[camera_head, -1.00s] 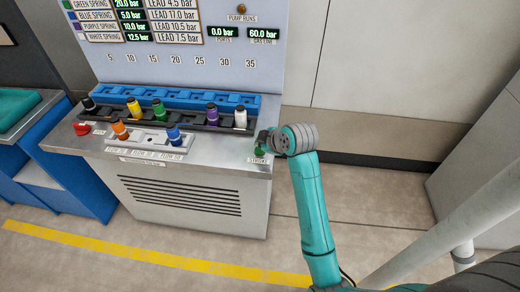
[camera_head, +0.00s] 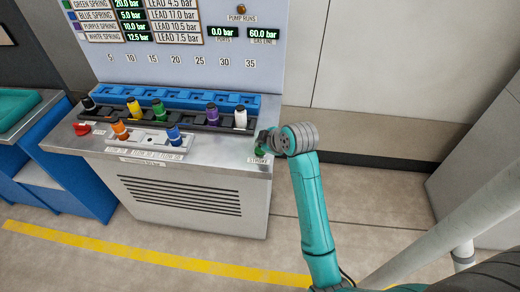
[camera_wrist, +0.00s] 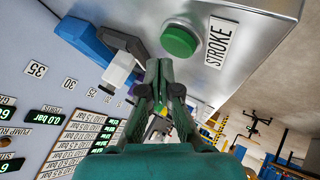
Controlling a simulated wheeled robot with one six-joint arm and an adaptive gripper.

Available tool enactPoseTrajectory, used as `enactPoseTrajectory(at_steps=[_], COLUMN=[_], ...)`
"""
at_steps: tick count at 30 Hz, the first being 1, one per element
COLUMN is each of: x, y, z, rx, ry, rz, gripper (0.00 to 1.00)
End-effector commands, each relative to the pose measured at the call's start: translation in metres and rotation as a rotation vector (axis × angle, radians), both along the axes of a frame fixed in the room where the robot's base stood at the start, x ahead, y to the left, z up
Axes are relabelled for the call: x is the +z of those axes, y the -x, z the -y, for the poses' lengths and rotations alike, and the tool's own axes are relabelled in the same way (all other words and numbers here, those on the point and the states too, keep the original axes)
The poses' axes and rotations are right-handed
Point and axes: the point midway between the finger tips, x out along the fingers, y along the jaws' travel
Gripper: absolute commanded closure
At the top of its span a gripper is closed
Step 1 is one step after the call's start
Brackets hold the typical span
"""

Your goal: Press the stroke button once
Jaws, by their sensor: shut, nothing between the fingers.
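The green round stroke button (camera_wrist: 180,40) sits on the metal top of the bench, beside a white label reading STROKE (camera_wrist: 217,42). In the head view the button (camera_head: 259,151) is partly hidden by my wrist at the bench's right front corner. My gripper (camera_wrist: 158,66) is shut and empty. In the wrist view its fingertips lie just below the button in the picture, with the button's face in plain sight. I cannot tell the exact gap between fingertips and button.
A blue rack (camera_head: 180,96) and a dark rack with several coloured capped pieces stand left of the button. A red knob (camera_head: 82,129) is at the bench's left end. The upright panel (camera_head: 210,75) rises behind. The floor (camera_head: 385,215) on the right is clear.

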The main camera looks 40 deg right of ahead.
Motion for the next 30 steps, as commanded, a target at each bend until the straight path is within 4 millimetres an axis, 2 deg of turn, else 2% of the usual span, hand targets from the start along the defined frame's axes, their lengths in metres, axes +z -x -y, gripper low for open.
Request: enactPoseTrajectory(at_steps=[8,30], x=[-0.008,-0.012], y=[0.0,0.0], z=[0.0,0.0], rx=[0.0,0.0], ry=[0.0,0.0], rz=[-0.001,-0.001], gripper=[1.0,1.0])
